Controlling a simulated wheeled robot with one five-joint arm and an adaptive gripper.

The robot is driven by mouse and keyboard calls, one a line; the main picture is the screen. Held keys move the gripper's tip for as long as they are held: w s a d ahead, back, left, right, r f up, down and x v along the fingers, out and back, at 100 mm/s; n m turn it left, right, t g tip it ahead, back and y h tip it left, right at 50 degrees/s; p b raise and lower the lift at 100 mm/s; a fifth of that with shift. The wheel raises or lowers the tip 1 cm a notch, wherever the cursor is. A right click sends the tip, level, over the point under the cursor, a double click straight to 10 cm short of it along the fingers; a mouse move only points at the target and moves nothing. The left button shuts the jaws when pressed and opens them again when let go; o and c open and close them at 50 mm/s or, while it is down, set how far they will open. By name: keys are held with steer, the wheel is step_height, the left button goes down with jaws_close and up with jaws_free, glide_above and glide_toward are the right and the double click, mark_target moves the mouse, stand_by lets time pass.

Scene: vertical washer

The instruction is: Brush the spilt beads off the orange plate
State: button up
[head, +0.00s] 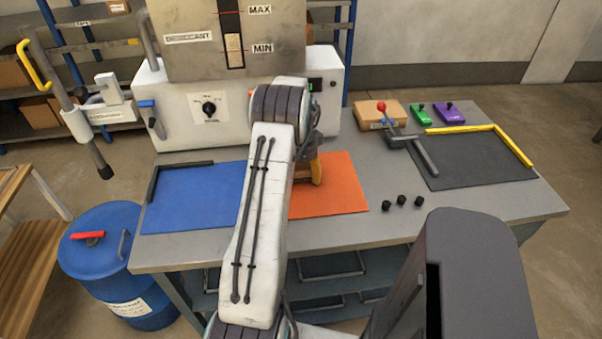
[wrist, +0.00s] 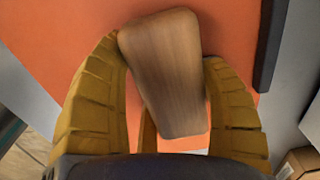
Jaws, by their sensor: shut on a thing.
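The orange plate (head: 345,190) lies flat on the grey bench, partly hidden by my arm in the head view. It also fills much of the wrist view (wrist: 60,45). My gripper (wrist: 165,62) has yellow ribbed fingers and is shut on a wooden block, which looks like the back of the brush (wrist: 168,85). The block sits tilted between the fingers, over the orange plate; its bristles are hidden, and I cannot tell whether it touches the plate. In the head view my gripper (head: 316,170) is at the plate's left part, behind my arm. No beads can be made out on the visible plate.
A blue mat (head: 190,197) lies left of the plate, and a dark mat (head: 470,165) with a yellow bar (head: 512,147) lies right. Several black knobs (head: 402,200) stand near the front edge. The white desiccant machine (head: 175,90) stands behind. A red-knobbed lever (head: 383,112) rises at right.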

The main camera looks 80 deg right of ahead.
mark_target(306, 205)
steer(key=shift+s+a+f+b, duration=0.1)
steer(key=shift+s+a+b, duration=0.15)
steer(key=shift+a, duration=0.25)
steer(key=shift+s+a+f+b, duration=0.1)
steer(key=shift+a+b, duration=0.1)
steer(key=shift+a, duration=0.3)
steer(key=shift+s+a+f+b, duration=0.1)
steer(key=shift+s+a+b, duration=0.15)
steer(key=shift+a, duration=0.25)
steer(key=shift+s+a+r+b, duration=0.1)
steer(key=shift+s+a+b, duration=0.35)
steer(key=shift+a, duration=0.55)
steer(key=shift+s+a+r+b, duration=0.15)
steer(key=shift+s+a+b, duration=0.3)
steer(key=shift+a, duration=0.55)
steer(key=shift+s+a+r+b, duration=0.1)
steer(key=shift+s+a+b, duration=0.2)
steer(key=shift+a+b, duration=0.5)
steer(key=shift+a, duration=0.2)
steer(key=shift+r+p, duration=0.15)
steer(key=shift+p, duration=0.2)
steer(key=shift+r+p, duration=2.15)
steer(key=shift+r, duration=0.8)
steer(key=shift+r, duration=0.1)
step_height(306, 205, up, 3)
steer(key=shift+f+p, duration=0.1)
steer(key=shift+p, duration=0.95)
steer(key=shift+w, duration=0.15)
